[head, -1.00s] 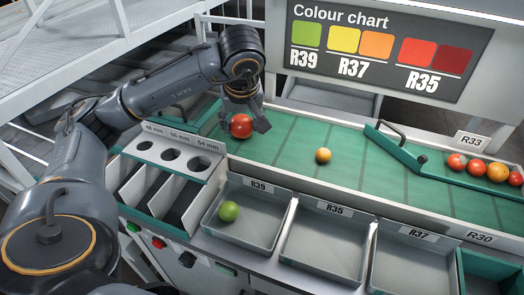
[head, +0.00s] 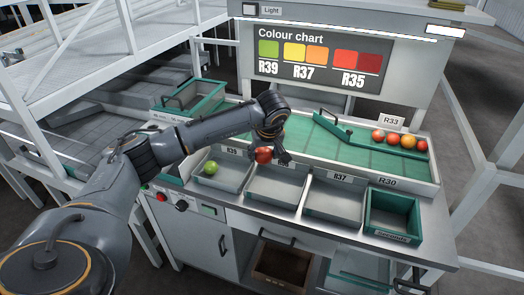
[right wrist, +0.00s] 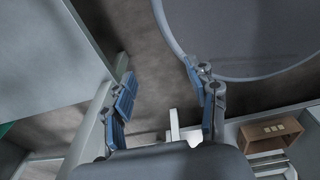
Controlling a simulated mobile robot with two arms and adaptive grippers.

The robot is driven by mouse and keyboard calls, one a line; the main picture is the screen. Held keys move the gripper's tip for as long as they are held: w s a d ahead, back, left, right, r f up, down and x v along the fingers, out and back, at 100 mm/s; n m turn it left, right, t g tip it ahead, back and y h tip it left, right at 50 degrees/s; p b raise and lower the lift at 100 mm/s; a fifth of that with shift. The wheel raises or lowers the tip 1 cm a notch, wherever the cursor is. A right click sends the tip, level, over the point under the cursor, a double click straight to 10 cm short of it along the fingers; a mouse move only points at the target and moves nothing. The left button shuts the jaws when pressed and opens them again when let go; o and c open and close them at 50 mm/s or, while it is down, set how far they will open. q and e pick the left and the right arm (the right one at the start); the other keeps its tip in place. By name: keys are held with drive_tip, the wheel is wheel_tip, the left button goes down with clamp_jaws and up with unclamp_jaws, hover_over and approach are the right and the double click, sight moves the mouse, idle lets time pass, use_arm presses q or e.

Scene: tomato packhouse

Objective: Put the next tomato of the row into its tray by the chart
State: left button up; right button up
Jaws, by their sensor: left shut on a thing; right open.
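My left gripper (head: 267,154) is shut on a red tomato (head: 263,156) and holds it over the back edge of the R35 tray (head: 274,190), partly covering that tray's label. The R35 tray looks empty. The R39 tray (head: 224,182) on its left holds one green tomato (head: 211,168). The R37 tray (head: 333,203) on its right is empty. The colour chart (head: 318,62) pairs R39 with green, R37 with yellow and orange, R35 with reds. In the right wrist view my right gripper (right wrist: 168,108) is open and empty, away from the trays.
Several red and orange tomatoes (head: 399,139) wait on the green belt behind a green gate bar (head: 333,126). A green crate (head: 393,217) stands right of the trays. Another green crate (head: 195,96) is at the back left. My left arm hides part of the belt.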

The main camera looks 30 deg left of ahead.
use_arm(q)
drive_tip(key=b+x, duration=0.1)
drive_tip(key=x, duration=0.1)
drive_tip(key=shift+f, duration=0.3)
wheel_tip(320, 180, down, 7)
drive_tip(key=b, duration=0.5)
drive_tip(key=shift+r, duration=0.2)
drive_tip(key=shift+d+f+b, duration=0.1)
drive_tip(key=shift+f+b, duration=0.45)
drive_tip(key=shift+f, duration=0.25)
use_arm(e)
wheel_tip(320, 180, down, 7)
drive_tip(key=shift+w+a, duration=0.2)
drive_tip(key=shift+a, duration=0.05)
drive_tip(key=shift+w+a, duration=0.1)
drive_tip(key=shift+a, duration=0.3)
use_arm(q)
drive_tip(key=shift+f+b, duration=0.45)
drive_tip(key=shift+f, duration=0.15)
use_arm(e)
drive_tip(key=shift+d+f, duration=0.2)
drive_tip(key=shift+f, duration=0.25)
use_arm(q)
drive_tip(key=o, duration=0.9)
use_arm(e)
drive_tip(key=shift+d, duration=0.1)
